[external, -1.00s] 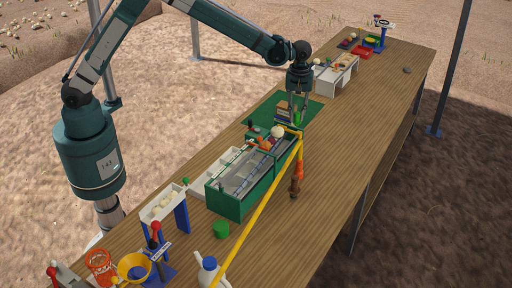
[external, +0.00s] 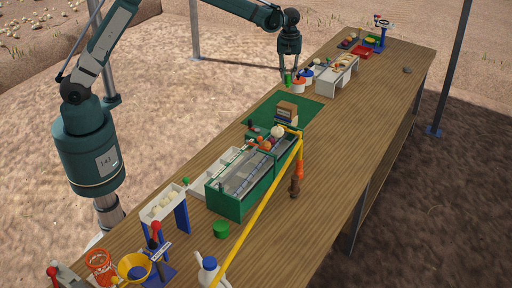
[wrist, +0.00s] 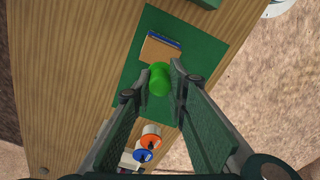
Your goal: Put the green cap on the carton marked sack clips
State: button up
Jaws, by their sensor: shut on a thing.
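My gripper (external: 287,72) is shut on a bright green rounded piece (external: 287,80), which looks like the green cap. In the wrist view the green piece (wrist: 159,82) sits between my fingertips (wrist: 155,84). A small stack of boxes, brown on top (external: 288,106), stands on the green mat, with my gripper beyond it toward the table's far left edge. The brown top (wrist: 160,50) and a blue edge show in the wrist view. No marking is readable, so I cannot tell which is the sack clips carton.
White jars with an orange lid (external: 298,80) and a blue lid (external: 307,73) stand close by my gripper. A white rack (external: 337,75) is to their right. A green bin (external: 235,200) and a yellow bar (external: 255,215) lie nearer. Part of the green mat (external: 262,112) is bare.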

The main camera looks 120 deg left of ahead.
dwell(0.3)
send_near(287, 105)
jog(key=shift+d, duration=0.1)
dwell(0.5)
jog(key=shift+f+p, duration=0.35)
jog(key=shift+f, duration=1.45)
jog(key=shift+f, duration=0.15)
jog(key=o, duration=0.8)
jog(key=shift+c, duration=0.2)
